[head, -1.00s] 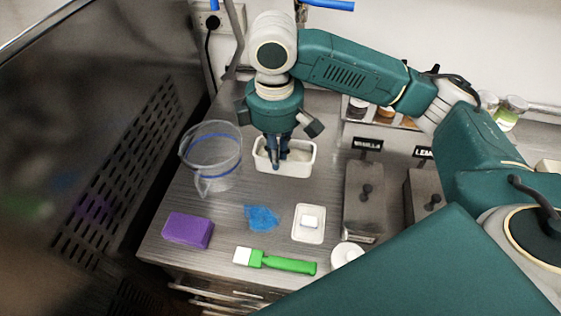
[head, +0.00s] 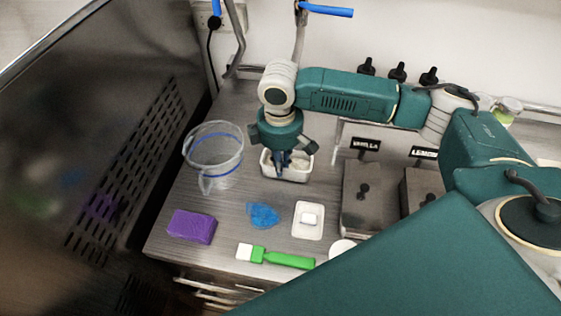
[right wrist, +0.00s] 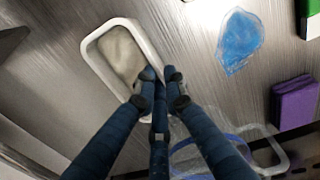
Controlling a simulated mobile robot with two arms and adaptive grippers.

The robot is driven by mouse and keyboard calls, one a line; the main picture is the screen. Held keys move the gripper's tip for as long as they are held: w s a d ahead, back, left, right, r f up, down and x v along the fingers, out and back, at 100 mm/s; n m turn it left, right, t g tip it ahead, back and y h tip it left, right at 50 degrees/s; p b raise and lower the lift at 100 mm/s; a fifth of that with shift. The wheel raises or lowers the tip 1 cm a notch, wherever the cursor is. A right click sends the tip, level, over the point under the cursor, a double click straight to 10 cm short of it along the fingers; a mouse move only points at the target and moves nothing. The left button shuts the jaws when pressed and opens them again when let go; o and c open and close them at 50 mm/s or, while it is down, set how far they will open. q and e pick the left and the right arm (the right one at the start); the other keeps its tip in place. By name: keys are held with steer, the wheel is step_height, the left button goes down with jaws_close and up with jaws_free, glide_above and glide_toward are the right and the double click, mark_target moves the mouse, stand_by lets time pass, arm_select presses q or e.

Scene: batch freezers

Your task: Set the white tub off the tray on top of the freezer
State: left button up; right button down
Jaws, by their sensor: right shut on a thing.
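The white tub (head: 296,176) is a small rectangular tub with pale contents, at the back of the grey steel top (head: 240,265). My right gripper (head: 284,166) points down over it from above. In the right wrist view the fingers (right wrist: 162,88) close on one wall of the tub (right wrist: 93,58). The tub looks level and close to the surface; I cannot tell whether it touches. No tray under the tub shows. My left gripper is not in view.
A clear jug (head: 214,170) stands close left of the tub. In front lie a purple block (head: 192,227), blue cloth (head: 263,215), small white dish (head: 308,228) and green-handled brush (head: 285,259). Labelled metal containers (head: 366,212) stand right. A dark vented panel (head: 120,170) rises at left.

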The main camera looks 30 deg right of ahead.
steer(key=shift+f, duration=0.1)
steer(key=c, duration=1.8)
jaws_free()
steer(key=shift+c, duration=0.2)
